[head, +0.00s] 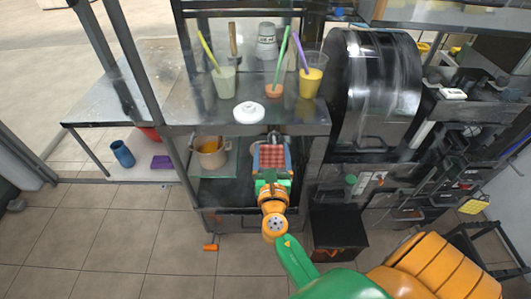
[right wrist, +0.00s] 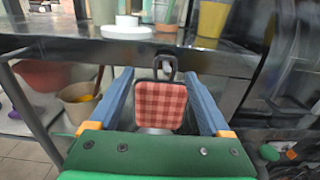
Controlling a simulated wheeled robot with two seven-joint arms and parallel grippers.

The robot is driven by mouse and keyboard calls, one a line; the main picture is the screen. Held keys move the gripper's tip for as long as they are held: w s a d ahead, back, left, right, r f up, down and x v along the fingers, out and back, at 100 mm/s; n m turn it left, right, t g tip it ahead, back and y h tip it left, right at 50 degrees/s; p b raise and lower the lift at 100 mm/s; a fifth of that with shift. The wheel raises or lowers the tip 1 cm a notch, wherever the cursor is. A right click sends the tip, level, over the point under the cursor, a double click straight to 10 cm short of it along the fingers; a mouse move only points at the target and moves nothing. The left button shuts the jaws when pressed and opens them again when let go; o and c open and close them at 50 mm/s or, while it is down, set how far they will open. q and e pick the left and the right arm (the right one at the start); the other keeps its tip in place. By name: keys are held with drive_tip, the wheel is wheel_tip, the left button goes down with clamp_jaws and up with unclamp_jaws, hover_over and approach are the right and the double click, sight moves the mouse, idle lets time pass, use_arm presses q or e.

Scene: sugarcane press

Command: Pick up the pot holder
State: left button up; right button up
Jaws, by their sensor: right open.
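The pot holder (head: 272,158) is a red checkered square with a dark edge, low in the cart under the metal counter. In the right wrist view the pot holder (right wrist: 160,104) faces me, with a dark loop at its top. My right gripper (head: 272,147) is open, its blue fingers on either side of the pot holder. In the right wrist view the right gripper (right wrist: 159,76) shows gaps between both fingers and the cloth's sides; I cannot tell how deep the cloth sits between them. My left gripper is not in view.
The counter edge (right wrist: 60,45) runs just above my fingers. A white round lid (head: 249,112) and several cups stand on the counter. A beige pot (head: 209,153) sits on the lower shelf to the left. A black drum (head: 375,85) stands at the right.

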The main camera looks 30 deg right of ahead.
sight(275, 138)
drive_tip(key=w+d, duration=0.3)
drive_tip(key=shift+w+d+f, duration=0.1)
drive_tip(key=shift+d+f, duration=0.05)
drive_tip(key=shift+d, duration=0.1)
drive_tip(key=shift+w+a, duration=0.1)
drive_tip(key=shift+w, duration=0.05)
drive_tip(key=shift+a, duration=0.15)
drive_tip(key=shift+c, duration=1.1)
clamp_jaws()
